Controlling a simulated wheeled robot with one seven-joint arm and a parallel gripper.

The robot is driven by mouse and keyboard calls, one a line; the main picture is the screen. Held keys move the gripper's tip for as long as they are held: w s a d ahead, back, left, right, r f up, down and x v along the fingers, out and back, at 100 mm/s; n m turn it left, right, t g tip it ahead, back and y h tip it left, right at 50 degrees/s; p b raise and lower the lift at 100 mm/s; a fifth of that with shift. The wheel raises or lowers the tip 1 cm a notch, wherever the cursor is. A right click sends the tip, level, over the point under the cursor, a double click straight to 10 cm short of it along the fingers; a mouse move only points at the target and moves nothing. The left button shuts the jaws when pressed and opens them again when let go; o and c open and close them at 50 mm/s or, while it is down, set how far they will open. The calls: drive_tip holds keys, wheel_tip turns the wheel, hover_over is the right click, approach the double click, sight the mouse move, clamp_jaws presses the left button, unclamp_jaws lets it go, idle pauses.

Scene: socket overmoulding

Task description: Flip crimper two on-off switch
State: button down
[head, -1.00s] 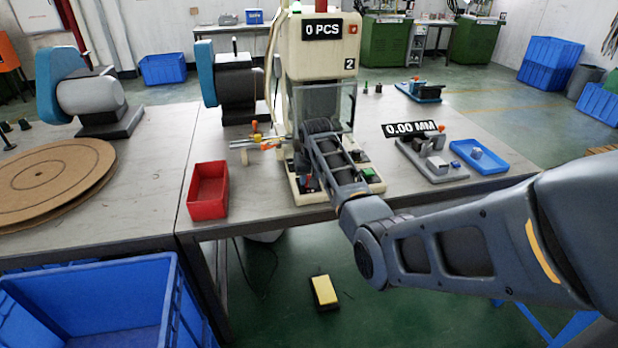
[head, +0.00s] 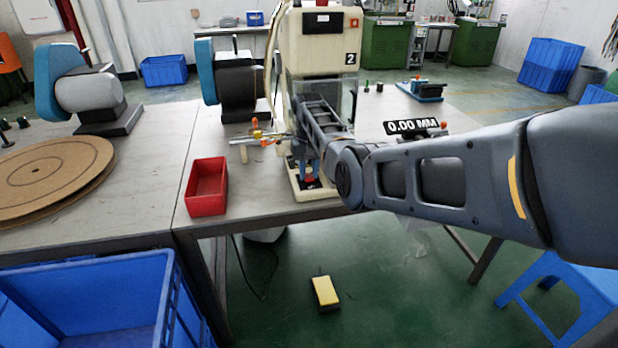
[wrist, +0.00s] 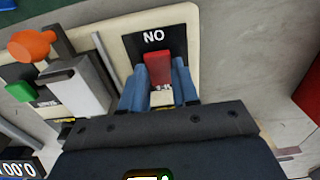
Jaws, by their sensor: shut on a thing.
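Crimper two (head: 318,55) is the cream machine marked 2 on the table, and its counter display (head: 322,20) is dark. Its red on-off switch (wrist: 158,68) stands on a black plate (wrist: 152,40) whose "ON" label appears upside down in the wrist view. My gripper (wrist: 160,84) has its blue fingers on either side of the switch, shut on it. In the head view the switch (head: 311,180) shows small at the front left of the crimper's base, with a finger above it. My arm hides the right side of the base.
A red bin (head: 207,187) stands on the table to the left of the crimper. A yellow pedal (head: 325,291) lies on the floor. A blue crate (head: 90,300) is at the lower left.

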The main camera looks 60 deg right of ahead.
sight(308, 175)
idle(0.3)
drive_tip(key=c, duration=0.8)
unclamp_jaws()
drive_tip(key=shift+c, duration=0.2)
wheel_tip(308, 175, up, 8)
drive_tip(key=shift+w+d, duration=0.15)
drive_tip(key=shift+d, duration=0.05)
drive_tip(key=shift+f, duration=0.15)
